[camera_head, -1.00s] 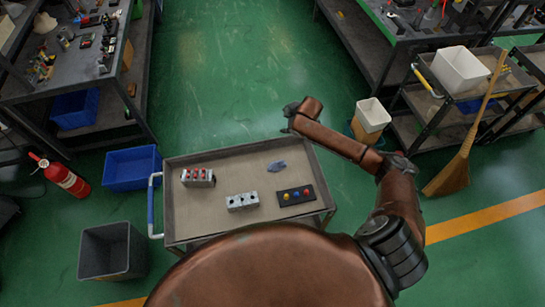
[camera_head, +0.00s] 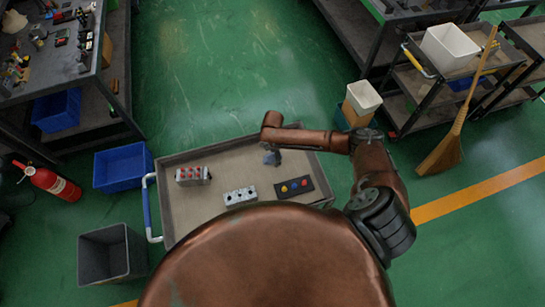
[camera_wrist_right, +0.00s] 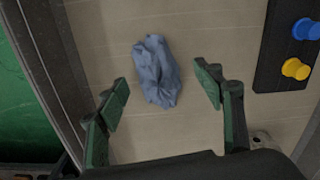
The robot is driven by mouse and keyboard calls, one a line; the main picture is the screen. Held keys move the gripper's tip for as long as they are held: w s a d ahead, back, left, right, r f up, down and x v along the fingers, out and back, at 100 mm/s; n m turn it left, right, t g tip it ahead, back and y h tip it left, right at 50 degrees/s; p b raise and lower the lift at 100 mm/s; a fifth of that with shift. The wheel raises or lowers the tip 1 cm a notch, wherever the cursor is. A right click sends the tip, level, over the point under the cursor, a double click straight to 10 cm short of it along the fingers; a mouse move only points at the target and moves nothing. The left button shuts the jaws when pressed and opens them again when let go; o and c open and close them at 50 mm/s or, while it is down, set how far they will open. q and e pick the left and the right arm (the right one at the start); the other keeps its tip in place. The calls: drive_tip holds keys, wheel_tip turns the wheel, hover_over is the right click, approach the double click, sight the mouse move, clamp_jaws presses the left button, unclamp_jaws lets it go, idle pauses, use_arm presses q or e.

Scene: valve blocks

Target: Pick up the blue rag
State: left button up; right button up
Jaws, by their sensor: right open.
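The blue rag (camera_wrist_right: 156,70) lies crumpled on the tan top of the cart (camera_wrist_right: 200,25) in the right wrist view. In the head view the rag is mostly hidden under my right arm. My right gripper (camera_wrist_right: 162,95) is open and empty above the cart, with its two green-padded fingers on either side of the rag's near end in the picture. The gripper also shows in the head view (camera_head: 272,158), small and dark over the cart's far right part. My left gripper is not in view.
A grey valve block (camera_head: 240,196) and a block with red parts (camera_head: 193,175) stand to the left on the cart. The cart's raised rim (camera_head: 205,151) runs behind them.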

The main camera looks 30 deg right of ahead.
drive_tip(key=shift+f, duration=0.3)
drive_tip(key=c, duration=1.1)
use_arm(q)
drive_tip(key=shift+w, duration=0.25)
use_arm(e)
drive_tip(key=shift+r, duration=0.1)
drive_tip(key=shift+w+r, duration=0.1)
drive_tip(key=shift+r, duration=0.45)
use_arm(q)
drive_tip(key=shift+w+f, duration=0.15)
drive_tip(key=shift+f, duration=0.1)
use_arm(e)
drive_tip(key=s+a+r, duration=0.1)
drive_tip(key=a+r, duration=0.3)
drive_tip(key=s+a+r, duration=0.1)
drive_tip(key=a+r, duration=0.3)
drive_tip(key=a, duration=0.1)
drive_tip(key=s+a+r, duration=0.1)
drive_tip(key=a+r, duration=0.2)
drive_tip(key=a, duration=0.1)
drive_tip(key=shift+s+a+r, duration=0.25)
drive_tip(key=shift+s+r, duration=0.15)
